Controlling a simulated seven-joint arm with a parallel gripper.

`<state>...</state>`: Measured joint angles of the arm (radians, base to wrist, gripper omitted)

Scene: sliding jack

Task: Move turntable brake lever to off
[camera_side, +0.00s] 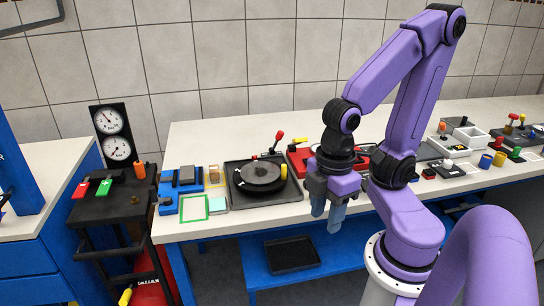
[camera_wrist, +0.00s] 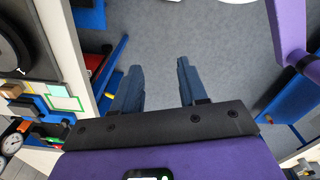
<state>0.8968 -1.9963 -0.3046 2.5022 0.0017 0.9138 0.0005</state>
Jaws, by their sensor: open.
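The turntable (camera_side: 262,195) is a black base with a round black platter (camera_side: 259,173) on the white bench in the side view. A yellow upright piece (camera_side: 284,171) stands at its right edge. A red-tipped lever (camera_side: 278,137) rises behind it; I cannot tell which part is the brake lever or its setting. Part of the platter (camera_wrist: 12,48) shows at the upper left of the wrist view. My gripper (camera_side: 328,218) points down to the right of the turntable, near the bench's front edge. It is open and empty, and its fingers (camera_wrist: 156,78) are apart over the floor.
A red unit (camera_side: 298,160) sits right of the turntable, partly behind my arm. Blue blocks (camera_side: 181,179) and a green frame (camera_side: 194,208) lie to its left. A blue lower shelf holds a black tray (camera_side: 292,254). White boxes (camera_side: 471,138) and small levers stand farther right.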

